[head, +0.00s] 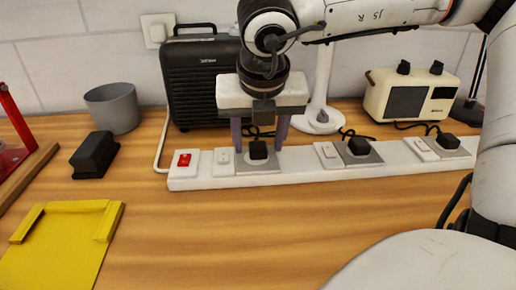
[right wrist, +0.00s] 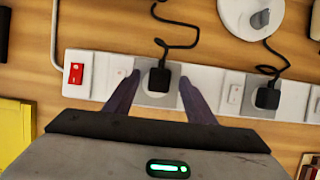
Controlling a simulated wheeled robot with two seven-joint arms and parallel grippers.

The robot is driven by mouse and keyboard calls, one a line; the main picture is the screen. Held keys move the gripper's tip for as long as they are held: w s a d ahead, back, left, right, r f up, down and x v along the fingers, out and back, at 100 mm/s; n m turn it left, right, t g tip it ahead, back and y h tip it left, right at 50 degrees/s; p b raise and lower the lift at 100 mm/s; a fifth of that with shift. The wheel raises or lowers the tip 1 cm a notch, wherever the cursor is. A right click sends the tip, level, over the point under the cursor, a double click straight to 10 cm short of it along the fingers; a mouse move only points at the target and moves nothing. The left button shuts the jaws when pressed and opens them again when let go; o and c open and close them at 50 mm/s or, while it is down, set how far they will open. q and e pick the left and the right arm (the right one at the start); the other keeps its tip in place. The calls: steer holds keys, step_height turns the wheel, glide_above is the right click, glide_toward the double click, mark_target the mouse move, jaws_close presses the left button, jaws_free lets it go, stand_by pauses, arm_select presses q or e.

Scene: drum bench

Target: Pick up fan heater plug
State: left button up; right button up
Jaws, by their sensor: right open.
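Three black plugs sit in a white power strip (head: 300,174). The leftmost plug (head: 258,150) has a cord running back toward the black heater-like box (head: 205,85); part of that cord is hidden behind my gripper. My right gripper (head: 259,134) points down over this plug. Its two fingers are apart, one on each side of the plug, and it holds nothing. In the right wrist view the plug (right wrist: 158,80) stands between the fingertips on its grey socket plate, with a gap visible on both sides. My left gripper is not in view.
The middle plug (head: 358,146) and right plug (head: 448,140) stand along the strip, beside switches. A white lamp base (head: 317,120) and cream radio (head: 411,96) are behind. A grey cup (head: 112,107), black block (head: 95,155) and yellow tray (head: 62,245) lie left. The front bench is clear.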

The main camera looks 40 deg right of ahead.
mark_target(258, 147)
steer(key=shift+w+f, duration=0.1)
steer(key=shift+f, duration=0.1)
steer(key=c, duration=1.2)
steer(key=shift+r, duration=0.3)
step_height(258, 147, up, 10)
steer(key=shift+f, duration=0.25)
steer(key=shift+f, duration=0.15)
